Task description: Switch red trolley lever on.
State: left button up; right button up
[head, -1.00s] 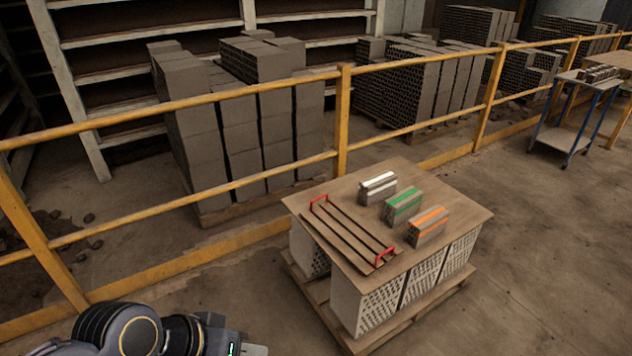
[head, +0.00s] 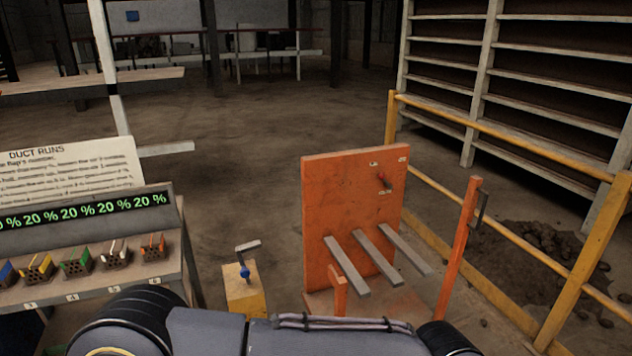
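A small red lever (head: 383,181) sits on the upper right of an upright orange panel (head: 345,190) in the head view. Small labels are above and below it, too small to read. The lever looks tilted, but I cannot tell which setting it is at. The panel belongs to an orange trolley-like frame with several grey bars (head: 347,265) sticking out toward me. One of my arms crosses the bottom of the view, in front of the frame's lower part. Neither gripper shows, and nothing of mine touches the lever.
A yellow block with a blue-hubbed handle (head: 244,270) stands left of the panel. Further left is a console with a green "20 %" display (head: 85,212) and a sign (head: 70,165). A yellow railing (head: 560,170) and rubble (head: 545,250) lie right. Open floor is behind.

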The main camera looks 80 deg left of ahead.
aim_at(381, 175)
jog(key=u, duration=2.3)
jog(key=i+l, duration=0.15)
jog(key=i, duration=0.35)
jog(key=i+l, duration=0.2)
jog(key=i, duration=0.3)
jog(key=i+l, duration=0.15)
jog(key=i, duration=0.35)
jog(key=i+l, duration=0.15)
jog(key=i, duration=0.4)
jog(key=i+l, duration=0.2)
jog(key=i, duration=0.3)
jog(key=z, duration=0.05)
